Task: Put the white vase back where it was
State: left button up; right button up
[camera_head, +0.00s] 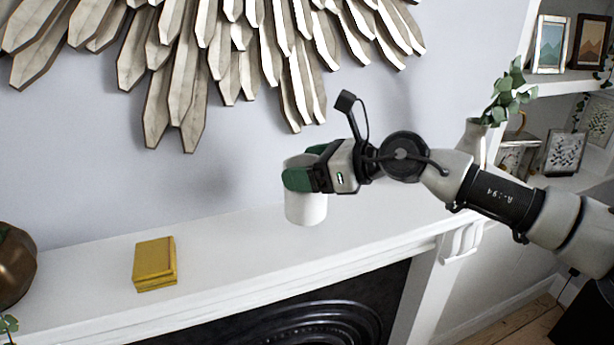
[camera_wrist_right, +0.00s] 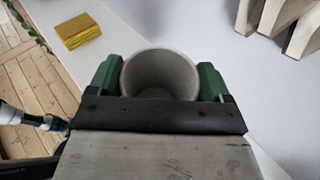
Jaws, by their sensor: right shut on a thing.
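The white vase (camera_head: 306,207) is a plain white cylinder, upright at the white mantel shelf. My right gripper (camera_head: 305,177) comes in from the right and is shut around the vase near its top, with green fingers on its sides. In the right wrist view the vase (camera_wrist_right: 160,72) shows its open, empty mouth between the two green fingers of the gripper (camera_wrist_right: 160,82). I cannot tell whether its base touches the shelf. My left gripper is not in the head view.
A yellow box (camera_head: 155,263) lies on the mantel (camera_head: 240,250), left of the vase. A bronze pot (camera_head: 14,266) is at the far left. A wooden wall decoration (camera_head: 240,50) hangs above. Shelves with frames and a plant (camera_head: 508,95) are at right. The mantel between box and vase is clear.

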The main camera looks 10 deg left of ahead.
notch_tip(320, 180, down, 3)
jog(key=shift+f+p, duration=0.1)
jog(key=shift+p, duration=0.75)
jog(key=shift+f+b, duration=0.4)
jog(key=o, duration=1)
jog(key=shift+r, duration=0.2)
jog(key=shift+d+r+p, duration=0.1)
jog(key=shift+d+p, duration=0.05)
jog(key=shift+p, duration=0.15)
jog(key=b+v, duration=0.5)
jog(key=v, duration=0.7)
